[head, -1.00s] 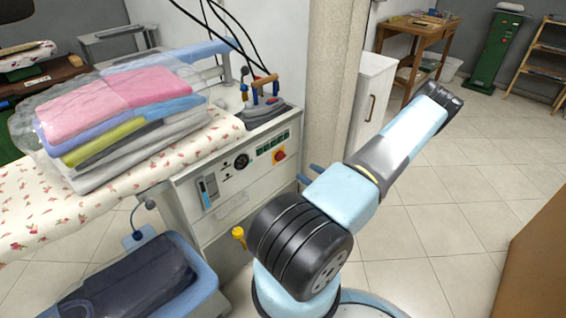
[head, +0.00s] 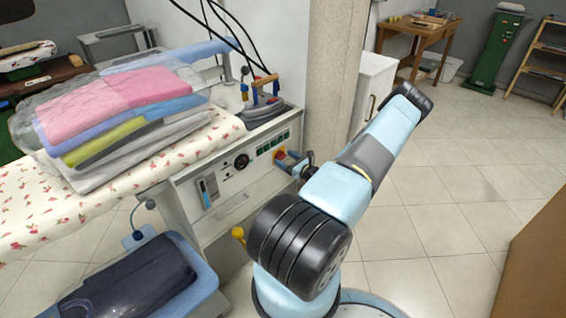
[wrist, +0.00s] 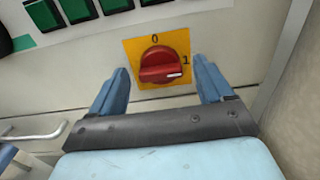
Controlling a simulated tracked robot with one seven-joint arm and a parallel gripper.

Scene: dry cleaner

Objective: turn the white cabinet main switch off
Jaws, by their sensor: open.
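The white cabinet (head: 222,190) stands left of my arm, under the floral ironing board. Its main switch is a red rotary knob (wrist: 160,66) on a yellow plate (wrist: 181,41) marked 0 at the top and 1 at the right. The white mark on the knob points right, towards 1. My gripper (wrist: 161,80) is open, one blue finger to each side of the knob, with nothing held. In the head view the knob (head: 280,155) shows just beyond the gripper (head: 287,160).
Green buttons (wrist: 85,8) sit left of the switch, and a metal handle (wrist: 35,133) is lower left. An iron (head: 262,108) stands on the cabinet top. A pillar (head: 333,80) rises close behind my arm. The tiled floor at right is open.

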